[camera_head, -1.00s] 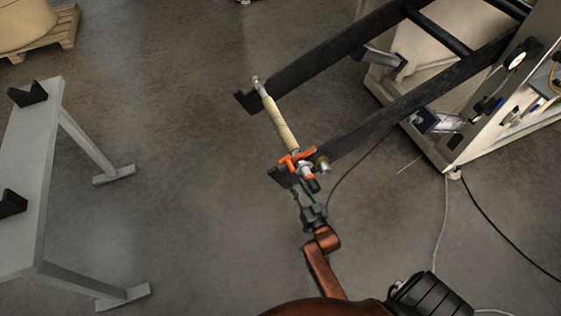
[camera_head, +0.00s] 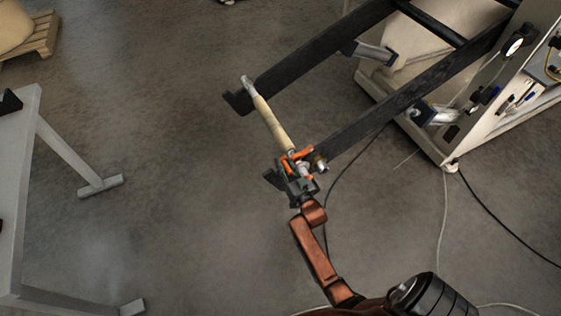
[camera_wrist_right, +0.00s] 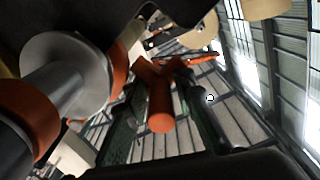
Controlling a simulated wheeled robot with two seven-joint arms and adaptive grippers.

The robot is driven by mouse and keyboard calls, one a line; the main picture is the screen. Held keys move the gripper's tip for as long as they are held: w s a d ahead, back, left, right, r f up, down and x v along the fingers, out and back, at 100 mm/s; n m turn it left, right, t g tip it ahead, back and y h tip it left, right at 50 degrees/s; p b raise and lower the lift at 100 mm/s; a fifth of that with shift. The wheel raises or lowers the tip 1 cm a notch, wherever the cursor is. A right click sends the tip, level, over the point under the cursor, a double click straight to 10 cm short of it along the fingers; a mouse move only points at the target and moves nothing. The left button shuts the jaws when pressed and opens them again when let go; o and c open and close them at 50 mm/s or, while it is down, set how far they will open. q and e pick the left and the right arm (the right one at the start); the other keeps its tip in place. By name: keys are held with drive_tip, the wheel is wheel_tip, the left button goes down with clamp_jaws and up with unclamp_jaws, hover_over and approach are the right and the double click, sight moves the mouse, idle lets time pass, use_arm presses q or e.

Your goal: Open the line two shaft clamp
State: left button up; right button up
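The shaft clamp (camera_head: 296,154) has an orange handle and sits at the near end of the shaft, on the tip of the near black arm. The shaft (camera_head: 271,121) carries a pale core and lies across the tips of the two black arms. My right gripper (camera_head: 294,174) is right at the clamp. In the right wrist view the orange handle (camera_wrist_right: 161,108) stands between the fingers, which look apart with gaps beside it. The gripper hides part of the clamp in the head view. My left gripper is not in view.
Two long black arms (camera_head: 395,99) run from the pale machine frame (camera_head: 405,140) at the upper right. A grey stand (camera_head: 15,190) is at the left and a pallet (camera_head: 43,36) at the top left. Cables lie on the floor at the right. The middle floor is clear.

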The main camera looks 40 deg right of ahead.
drive_tip(key=shift+w, duration=0.3)
clamp_jaws()
idle(0.6)
